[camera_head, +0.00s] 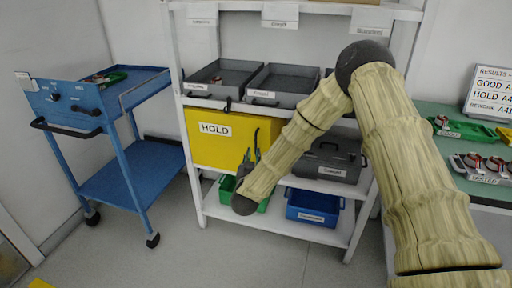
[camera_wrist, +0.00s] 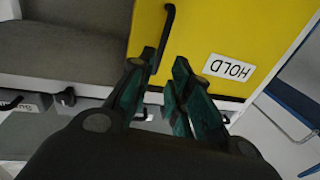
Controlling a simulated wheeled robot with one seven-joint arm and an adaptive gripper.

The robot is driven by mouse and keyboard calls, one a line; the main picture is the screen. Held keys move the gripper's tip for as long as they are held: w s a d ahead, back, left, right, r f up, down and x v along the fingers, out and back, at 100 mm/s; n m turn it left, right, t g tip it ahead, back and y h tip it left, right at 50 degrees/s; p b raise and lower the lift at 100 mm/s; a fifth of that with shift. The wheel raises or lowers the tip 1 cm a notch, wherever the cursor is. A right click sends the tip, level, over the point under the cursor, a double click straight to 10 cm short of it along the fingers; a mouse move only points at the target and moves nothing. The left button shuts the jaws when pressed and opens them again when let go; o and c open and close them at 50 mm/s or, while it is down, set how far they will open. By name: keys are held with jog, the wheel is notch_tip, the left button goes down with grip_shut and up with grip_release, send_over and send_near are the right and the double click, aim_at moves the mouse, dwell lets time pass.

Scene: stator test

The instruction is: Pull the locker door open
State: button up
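The locker is a yellow box on the white shelf unit, with a yellow door (camera_head: 222,148) marked HOLD. In the wrist view the door (camera_wrist: 200,30) looks flat and shut, and the label appears upside down. A black vertical bar handle (camera_wrist: 167,35) stands on the door. My gripper (camera_wrist: 164,62) is open in front of the door, its dark green fingers apart at the end of the handle. The handle's end lies between or just beyond the fingertips; I cannot tell whether they touch. In the head view my gripper (camera_head: 246,162) is partly hidden behind my arm.
Grey trays (camera_head: 222,77) sit on the shelf above, and a dark case (camera_head: 330,160) is right of the locker. A blue bin (camera_head: 313,207) is below. A blue cart (camera_head: 128,172) stands left, with floor between. A green table (camera_head: 475,188) is at right.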

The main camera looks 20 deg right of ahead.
aim_at(256, 143)
jog(key=x, duration=1)
grip_shut()
